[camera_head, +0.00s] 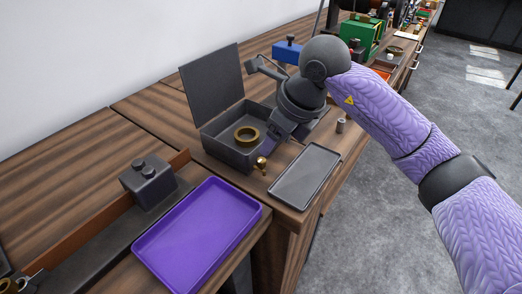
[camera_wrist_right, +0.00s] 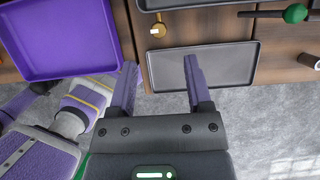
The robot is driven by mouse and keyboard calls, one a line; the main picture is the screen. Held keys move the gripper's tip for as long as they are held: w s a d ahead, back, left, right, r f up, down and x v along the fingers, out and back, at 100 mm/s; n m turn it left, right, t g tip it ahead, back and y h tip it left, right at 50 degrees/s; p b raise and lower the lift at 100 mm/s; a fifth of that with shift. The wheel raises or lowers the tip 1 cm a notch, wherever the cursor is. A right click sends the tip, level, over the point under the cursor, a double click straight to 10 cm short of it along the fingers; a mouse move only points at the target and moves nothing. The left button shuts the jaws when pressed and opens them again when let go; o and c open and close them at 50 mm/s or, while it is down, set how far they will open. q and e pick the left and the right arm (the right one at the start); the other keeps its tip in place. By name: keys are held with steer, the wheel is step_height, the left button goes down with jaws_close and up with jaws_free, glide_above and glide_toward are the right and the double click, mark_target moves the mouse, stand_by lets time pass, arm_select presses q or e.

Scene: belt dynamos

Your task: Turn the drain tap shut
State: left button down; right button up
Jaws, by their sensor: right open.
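The drain tap (camera_head: 261,164) is a small brass fitting low on the front of an open dark grey box (camera_head: 226,153). A brass ring (camera_head: 247,135) lies inside the box. In the right wrist view the tap (camera_wrist_right: 158,29) shows at the top middle, with a pale end, below the box's edge. Its handle is too small to read as open or shut. My right gripper (camera_head: 268,147) is above the box's right side, near the tap and not touching it. In the right wrist view its two purple fingers (camera_wrist_right: 161,72) are apart with nothing between them. My left gripper is out of view.
A dark grey tray (camera_head: 305,176) lies right of the tap at the bench's front edge. A purple tray (camera_head: 197,235) lies in front to the left. The box's raised lid (camera_head: 212,84) stands behind. A small metal cylinder (camera_head: 340,125) and a blue block (camera_head: 288,50) stand farther along.

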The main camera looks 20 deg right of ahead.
mark_target(263, 160)
steer(key=b+x, duration=0.1)
steer(key=x, duration=0.5)
steer(key=shift+s+b, duration=0.1)
steer(key=shift+b, duration=0.2)
steer(key=shift+a+f, duration=0.1)
steer(key=shift+f, duration=0.25)
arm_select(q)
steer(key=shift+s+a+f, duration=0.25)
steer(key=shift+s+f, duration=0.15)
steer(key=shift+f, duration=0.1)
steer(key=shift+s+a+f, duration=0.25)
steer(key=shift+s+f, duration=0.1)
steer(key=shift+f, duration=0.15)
arm_select(e)
steer(key=c, duration=0.4)
jaws_close()
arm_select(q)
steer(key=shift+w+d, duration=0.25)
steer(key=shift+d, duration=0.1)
